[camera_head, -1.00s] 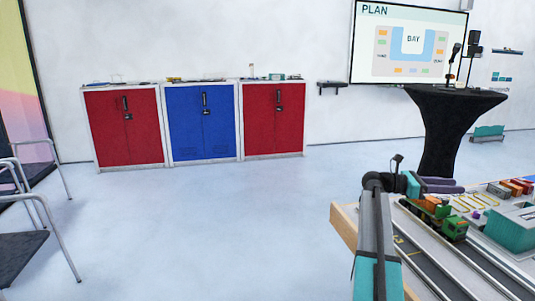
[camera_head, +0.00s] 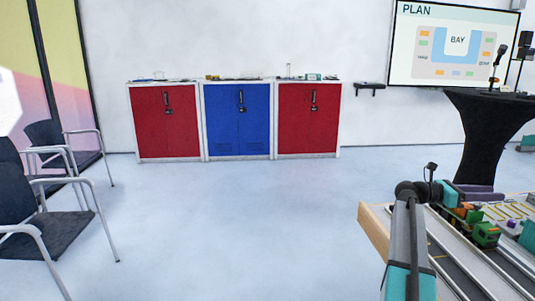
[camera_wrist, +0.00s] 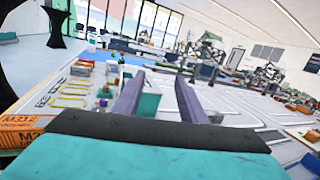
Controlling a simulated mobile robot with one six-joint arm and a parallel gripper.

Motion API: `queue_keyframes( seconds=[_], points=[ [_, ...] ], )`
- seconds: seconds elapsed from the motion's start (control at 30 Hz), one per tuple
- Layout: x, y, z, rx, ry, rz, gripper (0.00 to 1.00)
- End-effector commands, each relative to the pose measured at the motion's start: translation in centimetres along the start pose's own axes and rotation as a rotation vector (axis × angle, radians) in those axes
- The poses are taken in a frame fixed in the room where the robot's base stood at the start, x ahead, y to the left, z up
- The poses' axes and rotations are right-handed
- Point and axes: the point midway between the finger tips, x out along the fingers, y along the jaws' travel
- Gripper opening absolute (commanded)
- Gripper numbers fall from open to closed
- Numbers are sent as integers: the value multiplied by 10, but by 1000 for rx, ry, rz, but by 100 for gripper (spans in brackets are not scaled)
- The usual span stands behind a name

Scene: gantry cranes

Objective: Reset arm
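My arm reaches forward over the model table (camera_head: 374,232) at the lower right of the head view. My gripper (camera_head: 480,190) shows there as purple fingers at the arm's far end. In the wrist view my gripper (camera_wrist: 159,78) has its two purple fingers apart, with nothing seen held between them. The fingers are above the table's pale, line-marked surface (camera_wrist: 235,104).
A green toy truck (camera_head: 484,235) stands on the table. Red and blue cabinets (camera_head: 238,125) line the back wall. Chairs (camera_head: 45,215) stand at left, a black draped table (camera_head: 487,130) at right. The middle floor is clear. An orange container (camera_wrist: 20,132) shows in the wrist view.

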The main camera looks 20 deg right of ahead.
Motion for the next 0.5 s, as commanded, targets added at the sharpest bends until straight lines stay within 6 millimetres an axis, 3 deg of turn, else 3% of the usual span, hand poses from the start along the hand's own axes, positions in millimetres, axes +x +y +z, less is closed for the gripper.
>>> queue_keyframes(
  seconds=[0.27,0.37,0.5],
  points=[
    [-34,34,8,-102,-104,144,38],
    [-54,52,11,-159,-164,220,38],
    [-100,85,15,-272,-284,361,38]
  ],
)
